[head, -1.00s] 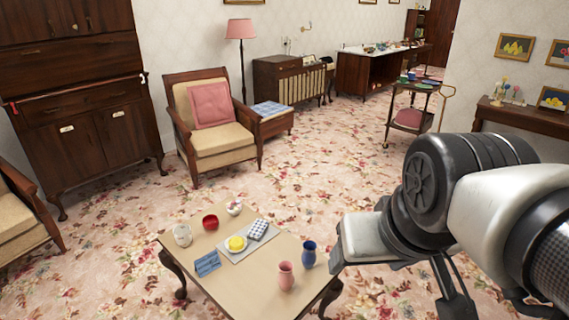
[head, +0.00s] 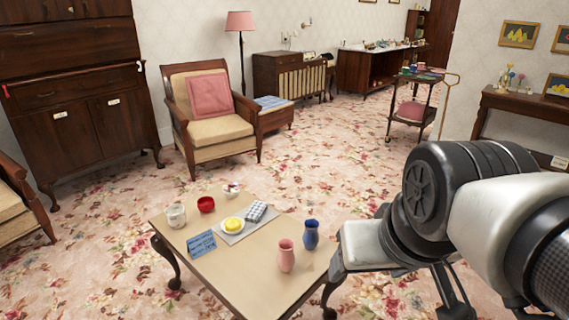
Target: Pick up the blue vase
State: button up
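The blue vase (head: 311,235) stands upright on the low beige-topped table (head: 262,277), near its right edge. A pink vase (head: 286,256) stands just left of it and nearer to me. My arm comes in from the right. My gripper (head: 470,300) is partly in view at the lower right, as dark parts cut off by the bottom edge. It is to the right of the table and apart from the blue vase in the picture. Whether its fingers are open or shut does not show.
The table also holds a white jar (head: 176,216), a red bowl (head: 206,205), a yellow item on a plate (head: 233,225) and a blue card (head: 201,244). An armchair (head: 215,118) stands behind. The flowered floor (head: 330,160) beyond the table is clear.

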aim_at(311, 237)
jog(key=u, duration=0.85)
jog(key=l+u, duration=0.3)
jog(key=u, duration=0.15)
jog(key=i+l+u, duration=0.1)
jog(key=l+u, duration=0.3)
jog(key=l, duration=0.3)
